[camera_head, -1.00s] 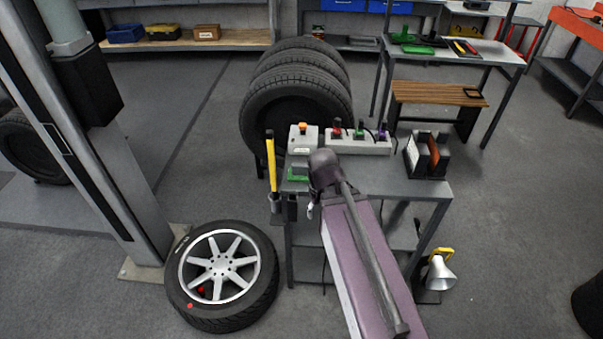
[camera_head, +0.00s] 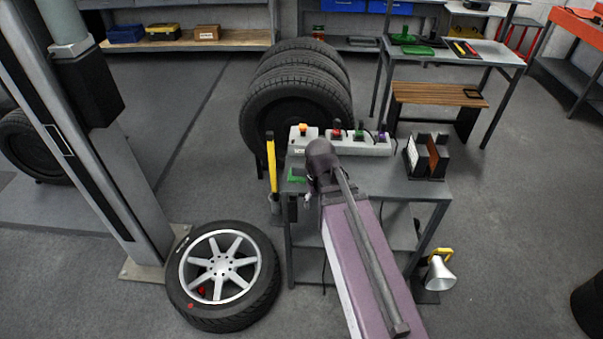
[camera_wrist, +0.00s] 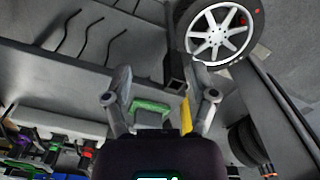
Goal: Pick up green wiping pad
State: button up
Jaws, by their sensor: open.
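The green wiping pad (camera_head: 297,176) lies at the left end of the grey bench top, partly hidden by my arm in the head view. In the wrist view the green pad (camera_wrist: 150,107) shows between the fingers of my gripper (camera_wrist: 163,84), nearer the left finger. My gripper is open and nothing is held in it. In the head view my wrist hides most of the gripper. I cannot tell the gripper's height above the pad.
A control box with coloured buttons (camera_head: 357,145) runs along the bench's back. A dark holder (camera_head: 427,156) stands at right. A yellow upright tool (camera_head: 272,165) is beside the bench's left edge. A wheel (camera_head: 222,275) lies on the floor at left.

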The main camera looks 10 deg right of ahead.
aim_at(303, 166)
jog(key=w+r+n+p, duration=0.2)
jog(key=w+n, duration=0.4)
jog(key=w, duration=0.5)
jog(key=w+r+n+p, duration=0.2)
jog(key=w+n, duration=0.4)
jog(key=w, duration=0.5)
jog(key=shift+d+r+n, duration=0.3)
jog(key=shift+n, duration=0.1)
jog(key=shift+w+f, duration=0.1)
notch_tip(303, 166, down, 8)
jog(key=b, duration=0.8)
jog(key=shift+f, duration=0.2)
jog(key=shift+a+f+b, duration=0.15)
jog(key=shift+f+b, duration=2.45)
jog(key=shift+b, duration=0.15)
